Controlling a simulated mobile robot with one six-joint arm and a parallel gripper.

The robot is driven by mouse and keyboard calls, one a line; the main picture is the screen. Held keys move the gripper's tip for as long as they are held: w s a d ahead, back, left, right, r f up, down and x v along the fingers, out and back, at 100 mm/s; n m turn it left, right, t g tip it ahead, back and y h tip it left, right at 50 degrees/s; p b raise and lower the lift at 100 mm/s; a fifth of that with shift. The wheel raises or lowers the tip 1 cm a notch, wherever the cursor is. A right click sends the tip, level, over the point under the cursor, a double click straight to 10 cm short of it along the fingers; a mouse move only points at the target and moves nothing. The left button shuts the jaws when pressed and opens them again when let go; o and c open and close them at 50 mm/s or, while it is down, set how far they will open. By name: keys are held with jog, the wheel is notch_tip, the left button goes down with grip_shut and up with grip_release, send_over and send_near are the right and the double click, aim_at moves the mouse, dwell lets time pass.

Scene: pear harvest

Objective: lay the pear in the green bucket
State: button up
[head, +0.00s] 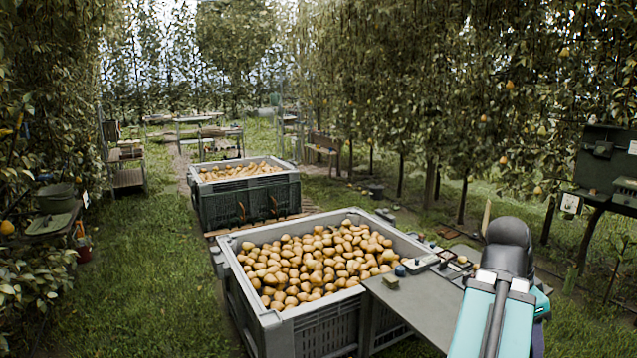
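A dark green bucket (56,197) stands at the left on a small stand among the foliage. Its inside is too small and dark to make out. A yellow-orange pear (7,227) shows at the left edge, left of and lower than the bucket; I cannot tell if it hangs or rests. Other pears hang in the trees at the right, one (509,85) high up. My teal arm rises at the lower right, far from the bucket. My gripper does not show.
A large grey crate full of pears (235,279) stands in the middle, with a darker full crate (203,207) behind it. A grey table (425,305) with small items adjoins the front crate at right. Open grass (140,280) lies between the crates and the left foliage.

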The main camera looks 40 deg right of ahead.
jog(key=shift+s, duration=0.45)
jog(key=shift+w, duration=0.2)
